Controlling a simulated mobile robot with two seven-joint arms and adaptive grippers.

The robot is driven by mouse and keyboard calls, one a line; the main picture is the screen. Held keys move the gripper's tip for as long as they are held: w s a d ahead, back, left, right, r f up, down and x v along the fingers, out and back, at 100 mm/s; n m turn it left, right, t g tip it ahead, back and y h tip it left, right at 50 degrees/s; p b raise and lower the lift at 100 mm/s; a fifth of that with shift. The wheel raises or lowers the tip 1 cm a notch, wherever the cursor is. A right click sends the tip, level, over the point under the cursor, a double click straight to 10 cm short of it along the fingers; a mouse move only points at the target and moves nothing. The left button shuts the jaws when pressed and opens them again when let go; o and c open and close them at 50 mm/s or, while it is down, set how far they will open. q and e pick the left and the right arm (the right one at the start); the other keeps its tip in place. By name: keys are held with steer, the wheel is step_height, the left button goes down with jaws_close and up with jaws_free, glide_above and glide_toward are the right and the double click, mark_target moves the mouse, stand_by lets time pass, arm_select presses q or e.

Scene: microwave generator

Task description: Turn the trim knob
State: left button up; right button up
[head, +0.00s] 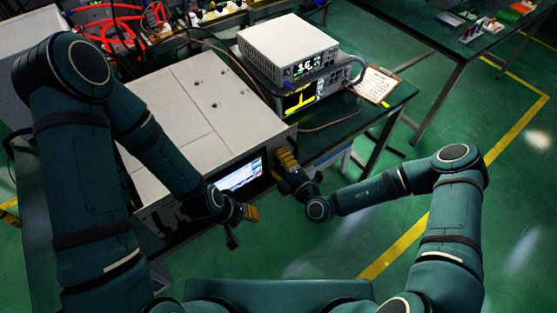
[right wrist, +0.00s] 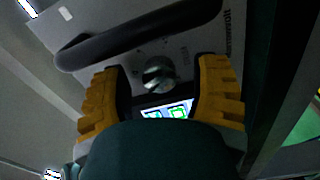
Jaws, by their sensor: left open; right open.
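The trim knob (right wrist: 160,76) is a round silver knob on the grey front panel of the microwave generator (head: 190,105). In the right wrist view it sits between the two yellow fingers of my open right gripper (right wrist: 160,98); I cannot tell whether they touch it. In the head view my right gripper (head: 286,160) is at the right end of the generator's front and hides the knob. My left gripper (head: 243,226) is open and empty, in front of the generator's lit screen (head: 240,175).
A black handle (right wrist: 140,38) crosses the panel close to the knob. A white instrument (head: 288,46) is stacked on another with a yellow trace (head: 300,98), right of the generator. A clipboard (head: 376,85) lies beside them.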

steer(key=v, duration=1.2)
steer(key=shift+a, duration=0.1)
steer(key=s+a+n+g+y, duration=0.2)
steer(key=s+a+n+g, duration=0.2)
steer(key=s+n+g, duration=0.55)
steer(key=s+a+n+g+y, duration=0.3)
steer(key=s+n+g, duration=0.35)
steer(key=n, duration=0.65)
steer(key=s+d+f+n+g+h, duration=0.3)
steer(key=d+f+n+h, duration=0.3)
steer(key=n, duration=0.5)
steer(key=w+d+n+t+h, duration=0.2)
steer(key=w+n+t+h, duration=0.1)
steer(key=w+n, duration=0.3)
steer(key=w+d+n+t+h+b, duration=0.1)
steer(key=w+d+n+t+h, duration=0.1)
steer(key=w+n, duration=0.4)
steer(key=shift+d+r+n+t+h, duration=0.15)
steer(key=shift+d+n+t+h, duration=0.2)
steer(key=shift+n+t, duration=0.45)
